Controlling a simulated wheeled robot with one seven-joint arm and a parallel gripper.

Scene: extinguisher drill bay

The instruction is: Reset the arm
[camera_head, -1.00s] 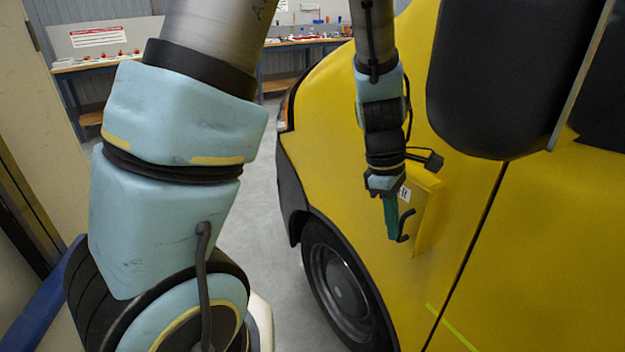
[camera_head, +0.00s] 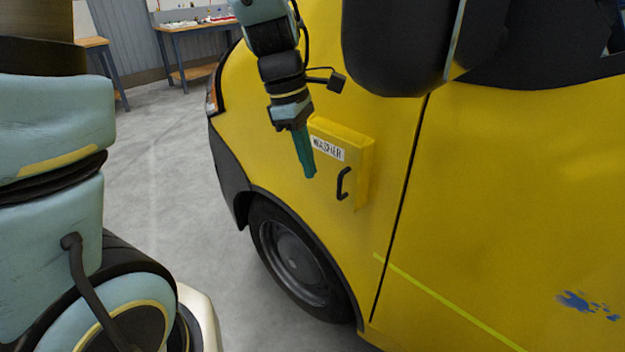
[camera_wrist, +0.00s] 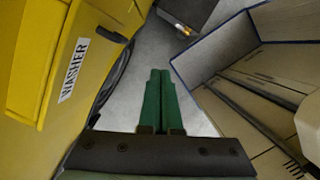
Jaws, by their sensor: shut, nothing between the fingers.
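My gripper (camera_head: 309,172) hangs at the end of my arm with its green fingers pointing down, in front of the yellow vehicle's side. The fingers are pressed together and empty. In the wrist view the shut green fingers (camera_wrist: 159,110) stand in the middle over bare floor. A yellow box (camera_head: 350,150) with a black handle (camera_head: 342,184) and a "WASHER" label is on the vehicle side, just right of my gripper. In the wrist view the "WASHER" label (camera_wrist: 73,69) is at the left, apart from the fingers.
The yellow vehicle (camera_head: 480,220) fills the right side, with a black mirror (camera_head: 400,45) close to my arm and a wheel (camera_head: 290,255) below. Workbenches (camera_head: 195,28) stand at the back. Grey floor (camera_head: 160,190) is clear left of the vehicle. A blue-edged panelled structure (camera_wrist: 250,75) is at the wrist view's right.

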